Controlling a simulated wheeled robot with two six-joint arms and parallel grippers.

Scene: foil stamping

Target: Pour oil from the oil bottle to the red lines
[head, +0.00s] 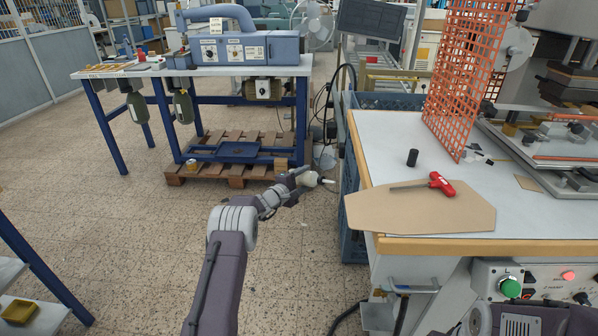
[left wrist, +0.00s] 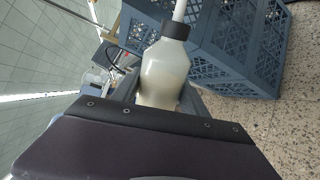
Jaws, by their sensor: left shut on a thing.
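My left gripper (head: 301,178) is shut on the oil bottle (head: 312,179), left of the right-hand table. The bottle is small and whitish with a dark collar and a pale nozzle. In the head view its nozzle points right, toward the table. In the left wrist view the bottle (left wrist: 163,75) fills the space in front of the gripper, and its nozzle points to the top of the picture. The gripper fingers are mostly hidden there. No red lines can be made out in either view.
The right-hand table (head: 390,140) bears a brown board (head: 440,215), a red-handled tool (head: 440,184), a black cylinder (head: 412,158) and an orange grid (head: 465,75) beside a press. Blue crates (left wrist: 235,45) stand by the table. A grey-blue machine (head: 245,48) stands on the back-left bench. Floor between is clear.

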